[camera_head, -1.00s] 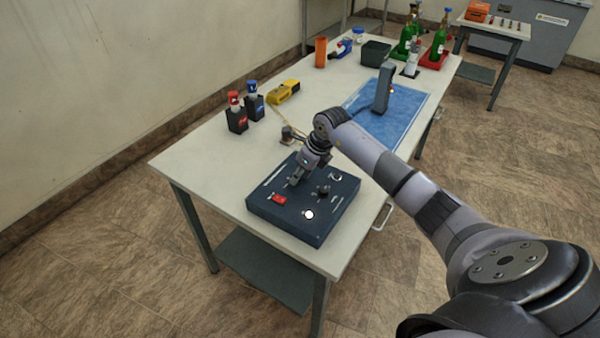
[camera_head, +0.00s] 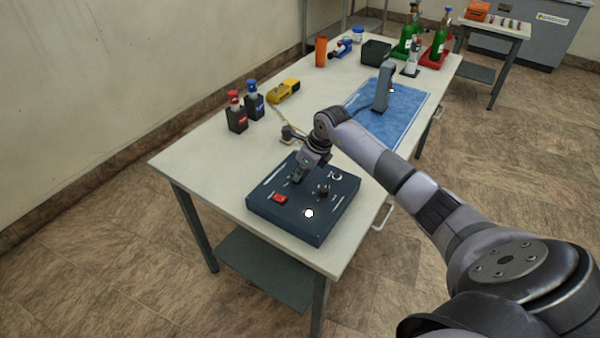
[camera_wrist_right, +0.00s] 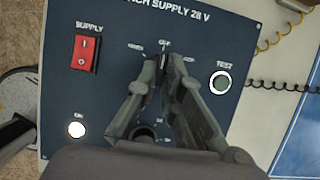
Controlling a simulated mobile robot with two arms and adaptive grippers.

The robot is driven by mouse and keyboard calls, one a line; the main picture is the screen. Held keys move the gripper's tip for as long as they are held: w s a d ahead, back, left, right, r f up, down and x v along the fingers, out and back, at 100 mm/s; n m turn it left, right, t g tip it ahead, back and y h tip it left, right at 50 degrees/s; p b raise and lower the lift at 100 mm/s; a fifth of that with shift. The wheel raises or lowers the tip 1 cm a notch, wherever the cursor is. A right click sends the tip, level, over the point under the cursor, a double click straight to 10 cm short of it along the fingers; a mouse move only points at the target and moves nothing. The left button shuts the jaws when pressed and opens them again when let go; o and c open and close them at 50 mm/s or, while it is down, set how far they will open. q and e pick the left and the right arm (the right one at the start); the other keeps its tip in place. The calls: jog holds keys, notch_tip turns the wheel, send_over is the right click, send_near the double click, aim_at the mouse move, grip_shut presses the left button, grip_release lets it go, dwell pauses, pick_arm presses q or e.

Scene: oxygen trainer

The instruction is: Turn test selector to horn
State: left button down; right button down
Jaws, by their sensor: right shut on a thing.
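The dark blue bench supply panel (camera_head: 330,227) sits at the near end of the table. My right gripper (camera_head: 297,180) reaches down onto its top. In the right wrist view, the gripper (camera_wrist_right: 163,65) is shut on the test selector, whose knob is mostly hidden between the fingers. Small labels fan out above the fingertips; the middle one looks like OFF, the others are too blurred to read surely. A dark round knob (camera_wrist_right: 146,132) shows lower, partly behind the fingers. My left gripper is not in view.
The panel also bears a red SUPPLY switch (camera_wrist_right: 84,53), a lit white lamp (camera_wrist_right: 77,130) and a ringed TEST button (camera_wrist_right: 220,82). Red-capped (camera_head: 235,112) and blue-capped (camera_head: 253,100) bottles, a yellow device (camera_head: 284,91) and a blue mat (camera_head: 407,105) lie farther back on the table.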

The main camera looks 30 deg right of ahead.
jog(key=shift+d+f+n+b, duration=0.15)
jog(key=shift+n+b, duration=0.15)
jog(key=shift+b, duration=0.15)
jog(key=n+b, duration=0.2)
jog(key=n+g+y+b, duration=0.1)
jog(key=n+b, duration=0.1)
jog(key=b, duration=0.1)
jog(key=n+y+b, duration=0.1)
jog(key=n+b, duration=0.1)
jog(key=shift+w+d, duration=0.2)
jog(key=shift+w, duration=0.1)
jog(key=n+g+b, duration=0.1)
jog(key=n+b, duration=0.1)
jog(key=shift+w+n, duration=0.1)
jog(key=shift+n, duration=0.2)
jog(key=shift+r+n+g+y+b, duration=0.2)
jog(key=shift+n+g+y+b, duration=0.3)
jog(key=shift+n+b, duration=0.55)
jog(key=shift+n, duration=0.35)
jog(key=c, duration=1.7)
grip_release()
